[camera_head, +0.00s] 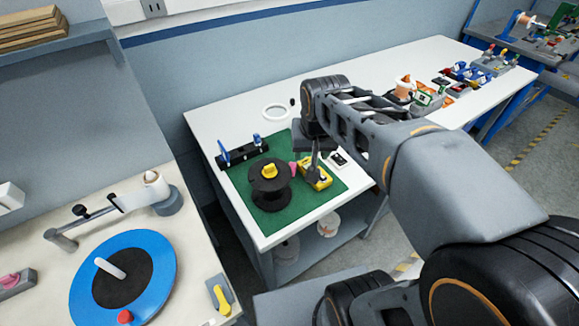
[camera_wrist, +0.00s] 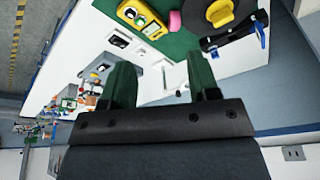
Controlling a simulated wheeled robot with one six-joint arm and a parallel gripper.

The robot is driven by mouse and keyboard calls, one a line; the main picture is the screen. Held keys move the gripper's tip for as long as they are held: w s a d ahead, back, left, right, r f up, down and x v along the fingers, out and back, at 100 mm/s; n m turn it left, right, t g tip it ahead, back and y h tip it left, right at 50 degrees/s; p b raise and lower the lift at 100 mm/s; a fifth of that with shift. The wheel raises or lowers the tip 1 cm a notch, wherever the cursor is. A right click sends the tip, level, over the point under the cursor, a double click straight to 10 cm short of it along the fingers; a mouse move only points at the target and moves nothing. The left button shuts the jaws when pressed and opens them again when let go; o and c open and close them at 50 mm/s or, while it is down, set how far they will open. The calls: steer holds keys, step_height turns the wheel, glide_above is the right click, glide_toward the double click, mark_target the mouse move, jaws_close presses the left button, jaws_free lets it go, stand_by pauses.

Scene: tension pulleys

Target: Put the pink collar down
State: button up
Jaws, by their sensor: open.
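The pink collar (camera_head: 293,168) is on the green mat (camera_head: 325,200), between the black spool and the yellow device. It also shows in the wrist view (camera_wrist: 175,20) near the top edge, small and apart from my fingers. My gripper (camera_wrist: 162,80) is open, with nothing between its two fingers, and stands apart from the collar. In the head view my arm reaches over the back of the mat and partly hides that area.
The black spool (camera_head: 269,190) with a yellow knob stands on the mat. The yellow device (camera_head: 318,175) lies right of the collar. A black bar with blue levers (camera_head: 243,153) sits at the mat's back left. A white ring (camera_head: 276,112) lies farther back on the white table.

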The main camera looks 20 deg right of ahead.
steer(key=w+f+m+g+b, duration=0.1)
steer(key=w+f+m+g, duration=0.3)
steer(key=w, duration=0.9)
steer(key=t, duration=0.2)
glide_above(292, 164)
steer(key=shift+n, duration=0.4)
steer(key=f, duration=0.8)
steer(key=shift+s+a+f, duration=0.1)
steer(key=shift+s+f, duration=0.15)
steer(key=shift+f, duration=0.05)
steer(key=shift+w+f+p, duration=0.1)
steer(key=shift+f+p, duration=0.85)
steer(key=shift+f, duration=2.15)
steer(key=shift+c, duration=0.4)
jaws_close()
steer(key=shift+r, duration=0.2)
